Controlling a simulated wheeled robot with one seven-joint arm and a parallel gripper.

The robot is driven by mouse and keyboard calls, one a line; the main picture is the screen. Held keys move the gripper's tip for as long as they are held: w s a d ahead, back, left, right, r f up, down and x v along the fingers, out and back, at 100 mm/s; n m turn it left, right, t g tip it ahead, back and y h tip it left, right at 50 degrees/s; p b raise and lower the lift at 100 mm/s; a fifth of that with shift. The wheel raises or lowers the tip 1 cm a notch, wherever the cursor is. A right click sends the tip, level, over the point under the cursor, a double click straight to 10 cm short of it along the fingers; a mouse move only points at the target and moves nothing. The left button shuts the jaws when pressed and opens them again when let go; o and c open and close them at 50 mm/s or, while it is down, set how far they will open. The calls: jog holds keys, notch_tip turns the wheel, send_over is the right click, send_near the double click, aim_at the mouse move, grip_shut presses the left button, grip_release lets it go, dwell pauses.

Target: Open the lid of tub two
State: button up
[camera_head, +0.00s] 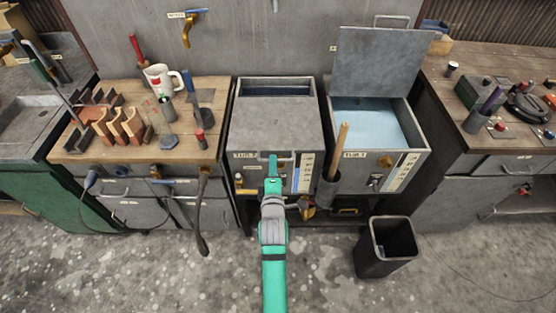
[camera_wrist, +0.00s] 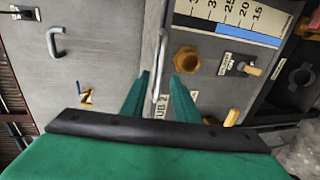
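Tub two (camera_head: 245,176) is the left of two grey tubs in the middle of the head view; the wrist view shows its "TUB 2" label (camera_wrist: 161,108). Its grey lid (camera_head: 277,122) lies down over the top, with a dark recess behind it. My gripper (camera_head: 272,160) is at the front of the tub, by the lid's front handle. In the wrist view, the thin handle bar (camera_wrist: 163,50) runs between the two green fingers (camera_wrist: 160,78). The fingers stand apart, with gaps beside the bar. The head view hides part of the handle behind the gripper.
The right tub (camera_head: 418,150) has its lid (camera_head: 378,62) raised and holds blue liquid (camera_head: 372,124). A wooden handle (camera_head: 338,150) stands in a dark holder at its front. A black bin (camera_head: 386,246) stands on the floor. Benches with tools (camera_head: 195,155) flank the tubs.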

jog(key=shift+w+d+f, duration=0.15)
jog(key=shift+w, duration=0.5)
jog(key=shift+w+d+f, duration=0.1)
jog(key=shift+w+d, duration=0.1)
jog(key=shift+w, duration=0.4)
jog(key=shift+w+d+f, duration=0.15)
jog(key=shift+w, duration=0.5)
jog(key=shift+w, duration=0.1)
